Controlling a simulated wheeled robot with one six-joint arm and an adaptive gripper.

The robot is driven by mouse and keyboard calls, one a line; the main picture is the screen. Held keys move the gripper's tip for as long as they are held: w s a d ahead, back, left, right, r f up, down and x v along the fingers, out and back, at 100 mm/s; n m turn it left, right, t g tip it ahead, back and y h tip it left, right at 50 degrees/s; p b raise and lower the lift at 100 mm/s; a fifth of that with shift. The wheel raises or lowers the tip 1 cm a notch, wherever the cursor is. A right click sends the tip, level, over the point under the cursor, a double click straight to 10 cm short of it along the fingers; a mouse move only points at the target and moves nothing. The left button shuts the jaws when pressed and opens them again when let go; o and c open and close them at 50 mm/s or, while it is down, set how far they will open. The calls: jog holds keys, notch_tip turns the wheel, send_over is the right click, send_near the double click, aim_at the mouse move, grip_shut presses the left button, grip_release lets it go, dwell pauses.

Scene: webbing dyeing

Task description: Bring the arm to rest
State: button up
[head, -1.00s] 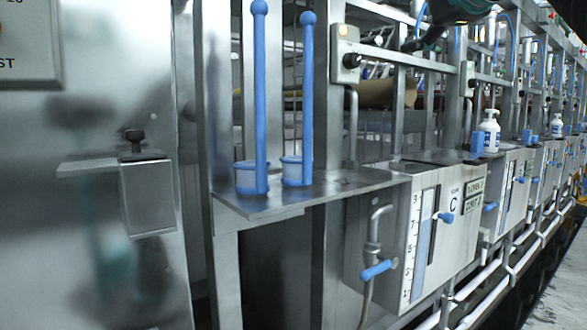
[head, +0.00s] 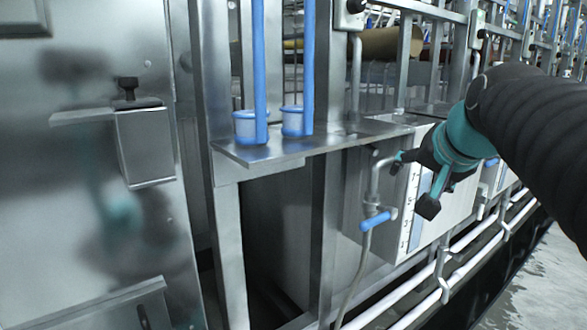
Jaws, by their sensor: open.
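My gripper (head: 413,183) shows at the right of the head view, at the end of my arm in its black ribbed sleeve and teal joint. Its two dark fingertips are apart, with nothing visible between them. It hangs in front of the white-fronted tank box (head: 455,215) with the level scale, and hides part of that scale and its labels. I cannot tell whether it touches the box.
Two blue long-handled dippers (head: 250,126) (head: 297,121) stand on a steel shelf (head: 320,145) left of my gripper. A blue-handled valve (head: 375,221) is below it. White pipes (head: 400,287) run along the bottom. Open floor (head: 535,280) lies at the lower right.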

jog(key=s+a+f+n+g, duration=0.2)
jog(key=s+f+n, duration=0.1)
jog(key=s+f, duration=0.6)
jog(key=s+a+f+n+g, duration=0.2)
jog(key=s+f, duration=0.6)
jog(key=f, duration=0.7)
jog(key=shift+s+a+f+n, duration=0.35)
jog(key=shift+s+a+n, duration=0.05)
jog(key=shift+a, duration=0.2)
